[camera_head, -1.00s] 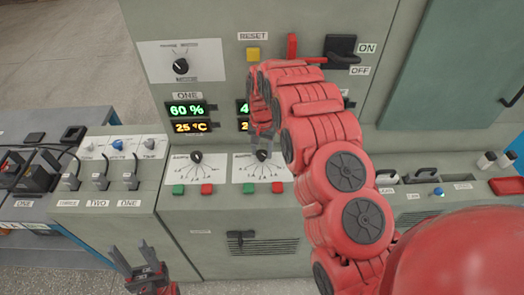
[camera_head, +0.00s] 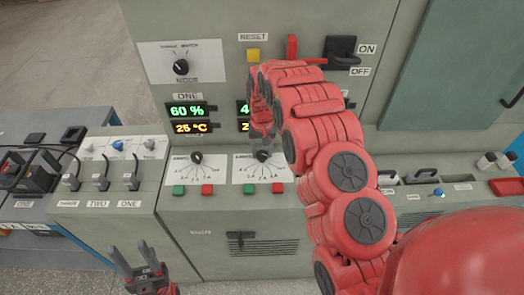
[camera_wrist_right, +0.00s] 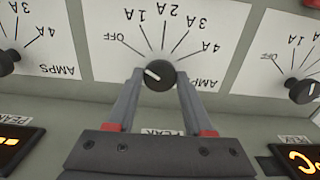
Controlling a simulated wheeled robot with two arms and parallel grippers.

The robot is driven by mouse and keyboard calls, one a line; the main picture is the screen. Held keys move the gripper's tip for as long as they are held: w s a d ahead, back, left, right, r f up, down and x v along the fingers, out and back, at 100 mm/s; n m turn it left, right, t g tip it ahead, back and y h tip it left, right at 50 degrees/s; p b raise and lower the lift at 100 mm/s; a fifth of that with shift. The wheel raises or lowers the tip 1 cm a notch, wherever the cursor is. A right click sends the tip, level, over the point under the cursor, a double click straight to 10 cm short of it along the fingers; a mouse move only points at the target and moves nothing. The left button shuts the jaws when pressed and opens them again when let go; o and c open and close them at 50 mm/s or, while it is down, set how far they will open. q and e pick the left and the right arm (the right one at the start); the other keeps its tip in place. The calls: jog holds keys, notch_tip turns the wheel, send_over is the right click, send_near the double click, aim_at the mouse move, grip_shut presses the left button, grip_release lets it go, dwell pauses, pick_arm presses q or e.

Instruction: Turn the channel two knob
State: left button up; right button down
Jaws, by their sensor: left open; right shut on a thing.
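The channel two knob (camera_wrist_right: 160,75) is a round black knob with a white mark on a white AMPS dial plate (camera_wrist_right: 210,38). It is the middle of three dials in the right wrist view, and its mark points left and slightly up, toward the OFF side. My right gripper (camera_wrist_right: 158,82) has one finger on each side of the knob and is shut on it. In the head view the knob (camera_head: 263,156) is partly covered by my right gripper (camera_head: 262,146). My left gripper (camera_head: 129,246) is open and empty, low in front of the cabinet.
A like knob (camera_head: 196,158) stands to the left, with green and red buttons below both dials. Displays, a yellow reset button (camera_head: 253,54), a red lever (camera_head: 292,47) and a black ON/OFF handle (camera_head: 342,50) are above. My right arm hides part of the panel.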

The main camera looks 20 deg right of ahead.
aim_at(262, 154)
jog(key=shift+c, duration=1.4)
grip_release()
jog(key=shift+r, duration=0.1)
notch_tip(262, 154, up, 17)
jog(key=p, duration=1.7)
jog(key=shift+r, duration=0.15)
